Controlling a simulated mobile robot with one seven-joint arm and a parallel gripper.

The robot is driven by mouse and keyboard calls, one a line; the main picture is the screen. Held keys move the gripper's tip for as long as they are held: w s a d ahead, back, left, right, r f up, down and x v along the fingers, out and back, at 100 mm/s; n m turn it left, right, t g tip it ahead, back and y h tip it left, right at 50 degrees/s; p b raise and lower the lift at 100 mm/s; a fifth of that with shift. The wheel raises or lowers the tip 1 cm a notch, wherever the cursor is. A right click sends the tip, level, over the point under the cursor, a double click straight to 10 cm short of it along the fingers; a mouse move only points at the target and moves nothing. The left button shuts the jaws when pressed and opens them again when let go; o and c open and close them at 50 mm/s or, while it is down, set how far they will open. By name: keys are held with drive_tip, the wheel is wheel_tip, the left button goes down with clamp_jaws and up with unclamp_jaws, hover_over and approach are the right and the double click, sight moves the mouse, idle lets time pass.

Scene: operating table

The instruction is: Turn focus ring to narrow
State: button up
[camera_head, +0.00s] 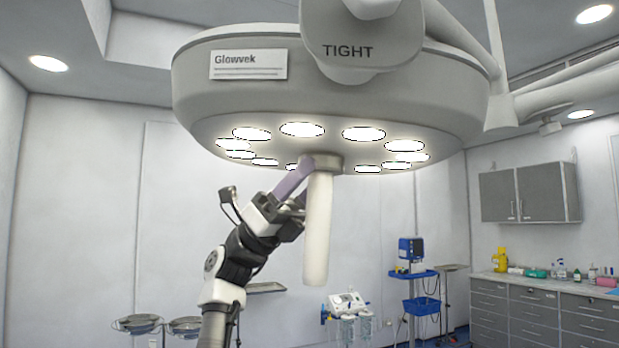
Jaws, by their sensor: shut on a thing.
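The surgical lamp head (330,85) hangs overhead, a wide grey disc with several lit lamps underneath and the word TIGHT on a grey plate on its side. The focus ring (331,162) is the short grey collar under its middle. A white cylindrical handle (318,235) hangs straight down from it. My gripper (303,178) reaches up from the lower left, beside the handle's top, and is shut on the focus ring. A pale purple bar runs from the gripper to the ring; I cannot tell if it is a finger or a lever. The exact contact is hidden.
Lamp arms (555,103) run off to the upper right. Behind are metal basins (138,325), a blue cart (420,305), a monitor (411,249), and a counter (545,285) with bottles under wall cabinets (530,194). The air right of the handle is clear.

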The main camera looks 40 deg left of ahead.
drive_tip(key=m+g, duration=0.1)
drive_tip(key=g, duration=0.3)
drive_tip(key=m+g+h, duration=0.1)
drive_tip(key=m+g, duration=0.1)
drive_tip(key=g, duration=0.2)
drive_tip(key=w+m+g, duration=0.1)
drive_tip(key=m+g, duration=0.1)
drive_tip(key=g, duration=0.2)
drive_tip(key=shift+h, duration=0.4)
drive_tip(key=m+g+y, duration=0.1)
drive_tip(key=g, duration=0.2)
drive_tip(key=m+g+y, duration=0.1)
drive_tip(key=m+g, duration=0.1)
drive_tip(key=g, duration=0.2)
drive_tip(key=m+g+y, duration=0.1)
drive_tip(key=g, duration=0.3)
drive_tip(key=shift+w+d+m, duration=0.1)
drive_tip(key=shift+w+m, duration=0.15)
drive_tip(key=shift+m, duration=0.15)
drive_tip(key=shift+g+y, duration=0.5)
drive_tip(key=shift+g, duration=0.3)
drive_tip(key=o, duration=1)
